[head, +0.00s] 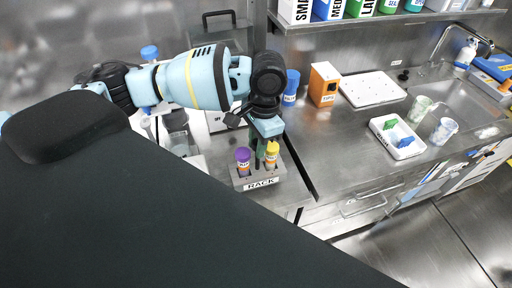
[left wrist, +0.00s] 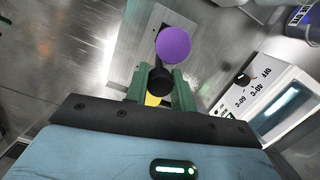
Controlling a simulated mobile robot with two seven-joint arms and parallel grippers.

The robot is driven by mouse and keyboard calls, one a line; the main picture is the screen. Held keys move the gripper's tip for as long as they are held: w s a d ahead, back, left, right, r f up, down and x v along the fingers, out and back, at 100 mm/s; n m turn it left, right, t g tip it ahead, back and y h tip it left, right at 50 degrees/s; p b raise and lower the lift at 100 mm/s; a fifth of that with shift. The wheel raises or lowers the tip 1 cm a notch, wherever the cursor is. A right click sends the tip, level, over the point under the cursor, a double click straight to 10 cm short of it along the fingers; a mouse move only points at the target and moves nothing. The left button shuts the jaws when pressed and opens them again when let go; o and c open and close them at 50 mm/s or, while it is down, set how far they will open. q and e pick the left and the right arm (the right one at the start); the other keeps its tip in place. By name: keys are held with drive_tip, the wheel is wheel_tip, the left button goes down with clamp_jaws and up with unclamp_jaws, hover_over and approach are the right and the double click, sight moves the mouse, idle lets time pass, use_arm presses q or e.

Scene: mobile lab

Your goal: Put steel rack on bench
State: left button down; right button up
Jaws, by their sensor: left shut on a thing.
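The steel rack (head: 262,182), with a front label reading RACK, stands or hangs at the left end of the bench (head: 318,150); I cannot tell whether it touches the surface. It holds a purple-capped tube (head: 243,160) and a yellow-capped tube (head: 271,153). My left gripper (head: 262,150) is above the rack, pointing down, with green fingers shut on a part of the rack between the tubes. The left wrist view shows the fingers (left wrist: 163,88) closed around a black knob-like part (left wrist: 160,80), with the purple cap (left wrist: 173,45) just beyond. My right gripper is not in view.
Bare steel bench shows right of the rack.

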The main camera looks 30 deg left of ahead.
use_arm(q)
drive_tip(key=shift+w+a, duration=0.1)
drive_tip(key=shift+w+a, duration=0.35)
drive_tip(key=shift+a, duration=0.1)
drive_tip(key=shift+f, duration=1.75)
drive_tip(key=c, duration=1.2)
unclamp_jaws()
drive_tip(key=shift+s+f, duration=0.1)
drive_tip(key=shift+f, duration=0.05)
drive_tip(key=r, duration=0.4)
drive_tip(key=w+r, duration=0.1)
drive_tip(key=r, duration=0.7)
drive_tip(key=shift+w+d+r, duration=0.1)
drive_tip(key=shift+w+d, duration=0.05)
drive_tip(key=shift+d, duration=0.25)
